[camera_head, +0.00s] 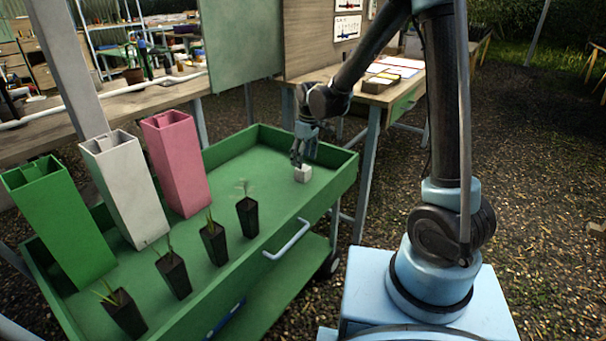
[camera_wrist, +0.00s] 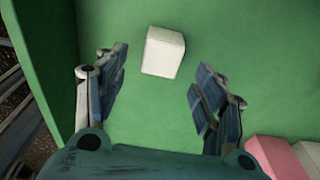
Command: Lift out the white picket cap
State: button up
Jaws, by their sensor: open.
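The white picket cap (camera_head: 302,173) is a small pale block on the green floor of the cart, near its right end. In the wrist view the cap (camera_wrist: 163,51) lies slightly tilted, just beyond the gap between the fingers, with green showing on both sides of it. My gripper (camera_head: 303,150) is directly above and close to the cap, pointing down. In the wrist view my gripper (camera_wrist: 160,72) is open, and neither finger touches the cap.
The green cart (camera_head: 335,185) has raised rims. Tall square tubes stand at its left: green (camera_head: 60,222), white (camera_head: 127,190) and pink (camera_head: 177,165). Several black seedling pots (camera_head: 214,245) line the front side. The cart floor around the cap is clear.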

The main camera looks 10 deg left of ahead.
aim_at(303, 169)
jog(key=shift+a+f, duration=0.15)
jog(key=shift+f, duration=2.75)
jog(key=shift+c, duration=0.5)
jog(key=c, duration=0.8)
